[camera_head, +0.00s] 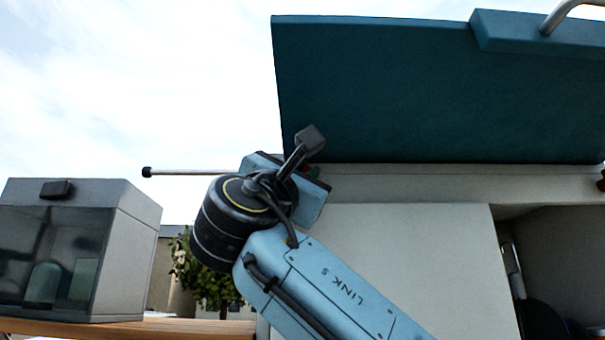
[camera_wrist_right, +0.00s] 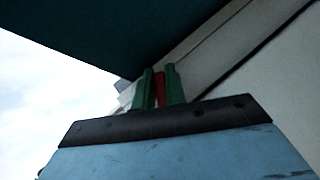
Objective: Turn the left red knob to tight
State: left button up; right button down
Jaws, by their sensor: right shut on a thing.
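The left red knob (camera_wrist_right: 160,88) shows as a narrow red strip in the right wrist view. My right gripper (camera_wrist_right: 159,80) has its two green fingers closed on either side of it. In the head view my right arm covers the knob, and the gripper (camera_head: 318,180) is mostly hidden at the left end of the pale ledge. How far the knob is turned cannot be told. My left gripper is in neither view.
A teal panel (camera_head: 430,90) hangs just above the pale ledge (camera_head: 460,178). Another red part (camera_head: 602,183) is cut off at the right edge. A grey box with a dark front (camera_head: 130,250) stands on a wooden surface (camera_head: 190,328) at left. An open recess lies at lower right.

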jog(key=shift+d+m+g+h, duration=0.1)
jog(key=shift+m+g+h, duration=0.55)
jog(key=shift+m, duration=0.45)
jog(key=c, duration=1.4)
grip_release()
jog(key=shift+c, duration=0.2)
jog(key=b+v, duration=0.5)
jog(key=v, duration=0.8)
jog(key=shift+b, duration=0.35)
jog(key=shift+s+f, duration=0.1)
jog(key=shift+s, duration=0.05)
